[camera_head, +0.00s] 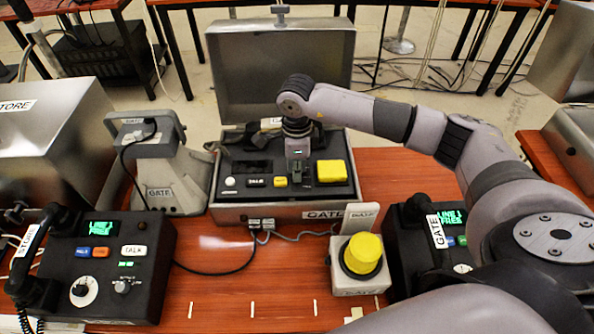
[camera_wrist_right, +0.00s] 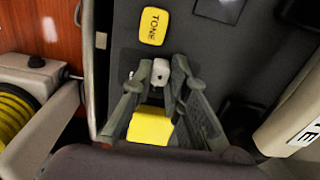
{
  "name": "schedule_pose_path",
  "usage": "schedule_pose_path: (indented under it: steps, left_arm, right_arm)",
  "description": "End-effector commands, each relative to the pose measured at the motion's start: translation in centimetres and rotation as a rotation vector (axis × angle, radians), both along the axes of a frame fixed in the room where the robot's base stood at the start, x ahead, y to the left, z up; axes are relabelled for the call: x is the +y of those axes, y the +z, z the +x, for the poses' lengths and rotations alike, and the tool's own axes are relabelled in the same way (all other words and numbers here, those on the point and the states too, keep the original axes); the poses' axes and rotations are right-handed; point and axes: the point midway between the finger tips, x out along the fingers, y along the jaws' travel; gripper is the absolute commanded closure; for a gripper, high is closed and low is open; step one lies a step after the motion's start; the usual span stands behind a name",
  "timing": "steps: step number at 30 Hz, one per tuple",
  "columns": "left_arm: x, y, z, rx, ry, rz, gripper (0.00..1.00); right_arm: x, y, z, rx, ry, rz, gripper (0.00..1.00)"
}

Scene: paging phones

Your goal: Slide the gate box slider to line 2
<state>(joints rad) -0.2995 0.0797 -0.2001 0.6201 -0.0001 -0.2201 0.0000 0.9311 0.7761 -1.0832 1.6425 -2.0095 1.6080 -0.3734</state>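My right gripper (camera_head: 297,176) points down over the panel between TONE and the block. In the right wrist view, a small pale knob, seemingly the slider (camera_wrist_right: 160,70), stands between the fingertips of my right gripper (camera_wrist_right: 163,78). Whether they touch it is unclear. The slider's line marks cannot be read. My left gripper is not in view.
A grey GATE unit (camera_head: 160,165) stands left of the box. A yellow push button (camera_head: 362,254) on a pale base stands in front. Black phone consoles (camera_head: 95,265) sit at left and right, the right one (camera_head: 405,250) partly behind my arm. The front middle table is mostly clear.

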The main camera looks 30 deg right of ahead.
Motion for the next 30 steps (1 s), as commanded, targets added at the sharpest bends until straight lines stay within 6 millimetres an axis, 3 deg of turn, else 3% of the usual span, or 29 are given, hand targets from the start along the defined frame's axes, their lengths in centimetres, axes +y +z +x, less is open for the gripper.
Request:
schedule_pose_path:
  steps: [8,19,23,30]
  left_arm:
    - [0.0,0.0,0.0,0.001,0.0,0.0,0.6]
    - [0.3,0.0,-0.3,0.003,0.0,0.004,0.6]
    - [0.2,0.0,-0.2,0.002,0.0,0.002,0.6]
    - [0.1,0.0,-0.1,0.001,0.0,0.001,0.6]
  right_arm:
    - [0.0,0.0,0.0,0.0,0.0,0.0,0.66]
    - [0.0,0.5,0.0,-0.001,0.0,0.0,0.65]
    - [0.0,2.3,0.1,-0.005,0.0,0.001,0.65]
    - [0.0,7.4,0.1,-0.006,0.001,0.001,0.65]
